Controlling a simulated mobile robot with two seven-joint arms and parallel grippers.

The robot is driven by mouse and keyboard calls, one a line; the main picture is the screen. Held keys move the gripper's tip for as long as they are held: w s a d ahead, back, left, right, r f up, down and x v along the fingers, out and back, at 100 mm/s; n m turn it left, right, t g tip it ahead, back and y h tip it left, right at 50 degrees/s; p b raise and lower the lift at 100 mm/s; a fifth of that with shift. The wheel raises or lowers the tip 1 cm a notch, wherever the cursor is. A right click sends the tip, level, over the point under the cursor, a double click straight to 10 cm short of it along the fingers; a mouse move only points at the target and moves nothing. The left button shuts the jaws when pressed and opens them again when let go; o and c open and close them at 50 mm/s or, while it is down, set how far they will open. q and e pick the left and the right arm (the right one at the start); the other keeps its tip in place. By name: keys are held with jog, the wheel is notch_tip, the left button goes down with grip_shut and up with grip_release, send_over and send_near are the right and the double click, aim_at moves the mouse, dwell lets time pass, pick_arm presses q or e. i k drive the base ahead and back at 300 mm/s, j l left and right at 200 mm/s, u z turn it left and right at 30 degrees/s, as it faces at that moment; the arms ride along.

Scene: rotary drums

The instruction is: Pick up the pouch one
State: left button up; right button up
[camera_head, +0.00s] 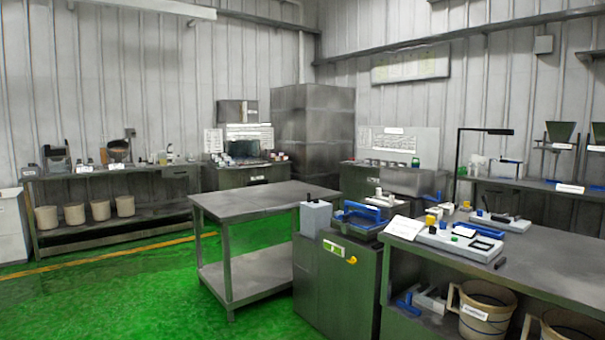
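I cannot make out a pouch for certain in the head view. Small items stand on the far bench (250,176) around a dark box, too small to identify. Neither of my grippers is in view.
A bare grey two-level table (262,200) stands in the middle. A grey cabinet (335,285) stands beside the right workbench. Buckets (484,310) sit under that bench, and several more under the left bench (100,177). Green floor (130,290) is open at front left.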

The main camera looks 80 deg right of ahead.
aim_at(474, 165)
jog(key=z, duration=4.1)
jog(key=i+l+z, duration=0.3)
jog(key=l+z, duration=0.15)
jog(key=i+l+z, duration=0.9)
jog(key=i+z, duration=0.85)
jog(key=i, duration=0.7)
